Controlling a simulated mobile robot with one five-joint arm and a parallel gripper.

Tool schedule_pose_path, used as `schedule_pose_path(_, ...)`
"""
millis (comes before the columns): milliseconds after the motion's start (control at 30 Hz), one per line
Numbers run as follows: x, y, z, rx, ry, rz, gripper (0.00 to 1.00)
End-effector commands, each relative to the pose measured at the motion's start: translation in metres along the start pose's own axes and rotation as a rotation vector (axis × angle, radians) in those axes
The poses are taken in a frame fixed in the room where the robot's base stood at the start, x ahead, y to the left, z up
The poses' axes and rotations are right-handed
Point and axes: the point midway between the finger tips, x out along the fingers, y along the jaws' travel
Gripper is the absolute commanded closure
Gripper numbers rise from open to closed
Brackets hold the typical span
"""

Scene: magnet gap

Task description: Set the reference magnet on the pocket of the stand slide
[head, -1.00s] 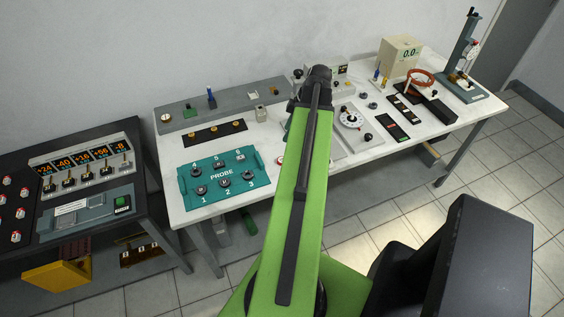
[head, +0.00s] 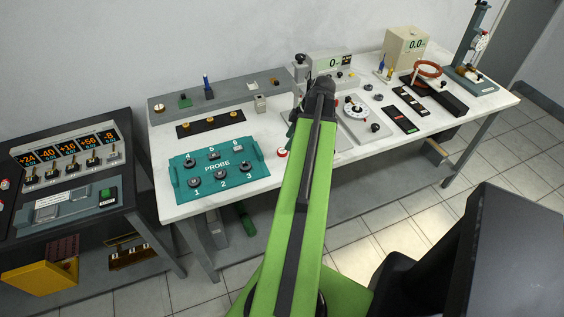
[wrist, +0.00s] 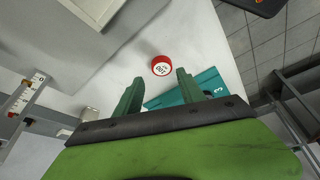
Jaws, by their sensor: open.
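A small red disc with a white printed label, which looks like the reference magnet (wrist: 161,66), lies on the pale bench top in the wrist view. In the head view it (head: 282,153) shows just left of my arm. My gripper (wrist: 158,90) is open and empty, with its two green fingers apart. The disc appears just beyond the fingertips, between their lines, and apart from them. In the head view my arm hides most of the gripper. The stand (head: 474,50) with a column and dial gauge is at the far right of the bench; I cannot make out its slide's pocket.
The teal probe panel (head: 218,172) lies left of the disc. A dial plate (head: 356,108), black strips (head: 410,102) and a copper-coloured ring (head: 428,69) are to the right of my arm. A dark control desk (head: 75,200) stands at the left.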

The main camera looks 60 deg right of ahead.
Motion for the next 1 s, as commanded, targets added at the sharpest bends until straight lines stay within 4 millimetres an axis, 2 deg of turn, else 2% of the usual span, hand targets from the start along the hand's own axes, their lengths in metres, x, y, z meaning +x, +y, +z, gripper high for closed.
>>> schedule_pose_path(200, 0.008, -0.001, 0.000, 0.000, 0.000, 0.000, 0.54)
schedule_pose_path(500, 0.056, -0.004, 0.002, 0.000, 0.000, -0.001, 0.54)
schedule_pose_path(733, 0.053, -0.003, 0.000, 0.001, 0.000, 0.000, 0.54)
schedule_pose_path(1000, 0.053, -0.003, 0.000, 0.001, 0.000, 0.000, 0.88)
